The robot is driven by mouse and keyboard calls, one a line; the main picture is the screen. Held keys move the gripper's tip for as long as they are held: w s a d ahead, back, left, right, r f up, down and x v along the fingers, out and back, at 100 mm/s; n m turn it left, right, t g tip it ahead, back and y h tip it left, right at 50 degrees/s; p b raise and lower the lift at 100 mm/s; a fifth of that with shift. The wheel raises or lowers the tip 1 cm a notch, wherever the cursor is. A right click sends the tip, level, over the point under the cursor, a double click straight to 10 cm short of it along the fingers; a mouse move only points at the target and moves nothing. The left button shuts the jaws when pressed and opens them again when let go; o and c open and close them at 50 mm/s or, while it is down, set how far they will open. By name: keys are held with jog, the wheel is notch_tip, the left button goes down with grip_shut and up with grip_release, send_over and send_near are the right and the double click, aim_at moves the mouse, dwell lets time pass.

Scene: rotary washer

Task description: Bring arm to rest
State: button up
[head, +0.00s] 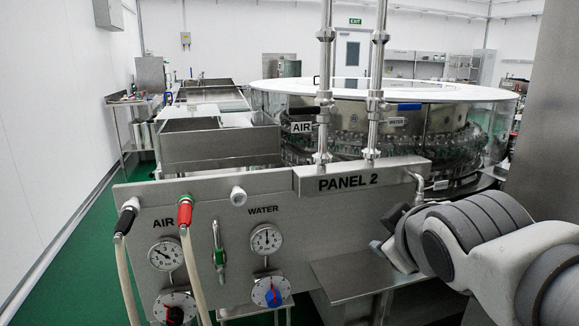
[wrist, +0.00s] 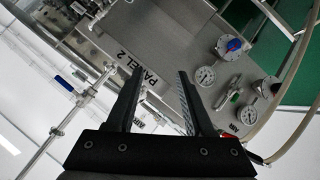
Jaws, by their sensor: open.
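The fingers appear apart from the panel, though the exact distance cannot be told.
The panel carries an air gauge (head: 166,254), a water gauge (head: 266,240), a red knob (head: 175,306), a blue knob (head: 271,292) and hoses. Vertical pipes with a blue-handled valve (head: 404,107) rise above it. The round washer (head: 440,130) stands behind. Green floor (head: 85,262) is clear at left.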

jog(key=s+a+f+m+g+p, duration=0.2)
jog(key=s+f+m+g, duration=0.5)
jog(key=s, duration=0.6)
notch_tip(320, 180, up, 18)
jog(key=t+p, duration=0.1)
jog(key=p, duration=1.8)
jog(key=shift+w+d+m+y, duration=0.3)
jog(key=shift+d+y, duration=0.05)
jog(key=shift+y, duration=0.05)
